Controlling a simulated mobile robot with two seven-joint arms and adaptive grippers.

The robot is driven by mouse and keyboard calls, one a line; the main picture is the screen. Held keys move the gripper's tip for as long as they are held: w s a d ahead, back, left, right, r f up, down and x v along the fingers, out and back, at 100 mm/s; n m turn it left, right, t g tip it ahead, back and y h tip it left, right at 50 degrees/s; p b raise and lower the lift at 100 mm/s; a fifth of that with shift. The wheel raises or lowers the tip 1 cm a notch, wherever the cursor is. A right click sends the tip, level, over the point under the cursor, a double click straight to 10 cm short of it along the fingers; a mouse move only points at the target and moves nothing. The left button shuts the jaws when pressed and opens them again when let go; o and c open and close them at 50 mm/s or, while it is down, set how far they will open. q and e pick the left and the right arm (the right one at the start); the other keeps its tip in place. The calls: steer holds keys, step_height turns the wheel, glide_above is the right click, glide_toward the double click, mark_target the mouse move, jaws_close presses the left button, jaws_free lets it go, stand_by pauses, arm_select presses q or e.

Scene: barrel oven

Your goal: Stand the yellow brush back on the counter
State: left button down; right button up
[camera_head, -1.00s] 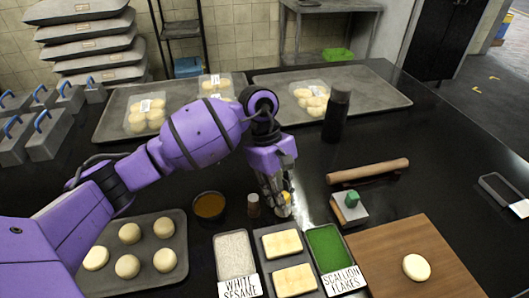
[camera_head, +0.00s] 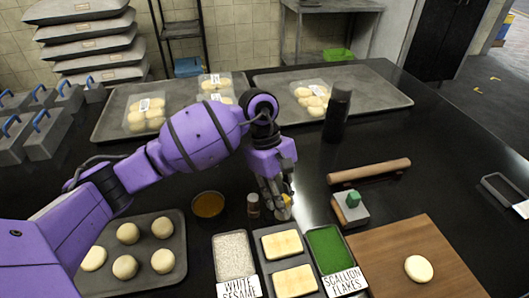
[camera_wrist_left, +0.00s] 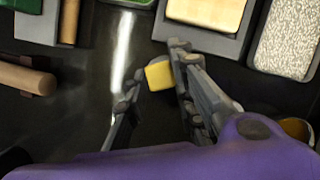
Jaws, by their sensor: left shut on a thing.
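My left gripper (camera_head: 279,203) points down over the dark counter (camera_head: 385,135). It is shut on the yellow brush (camera_head: 288,199), which is mostly hidden by the fingers in the head view. In the left wrist view the brush's yellow end (camera_wrist_left: 159,75) shows between the two fingers of the gripper (camera_wrist_left: 152,80). A pale part of the brush seems to show low between the fingertips. I cannot tell whether its bottom touches the counter. My right gripper is not in view.
A small brown bottle (camera_head: 253,205) and a bowl of amber liquid (camera_head: 208,205) stand just left of the gripper. The white sesame tray (camera_head: 234,255), a tray with dough slabs (camera_head: 270,262) and the scallion tray (camera_head: 327,247) lie in front.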

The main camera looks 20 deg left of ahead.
arm_select(q)
steer(key=shift+r, duration=0.1)
steer(key=c, duration=1.4)
jaws_free()
steer(key=v, duration=1.2)
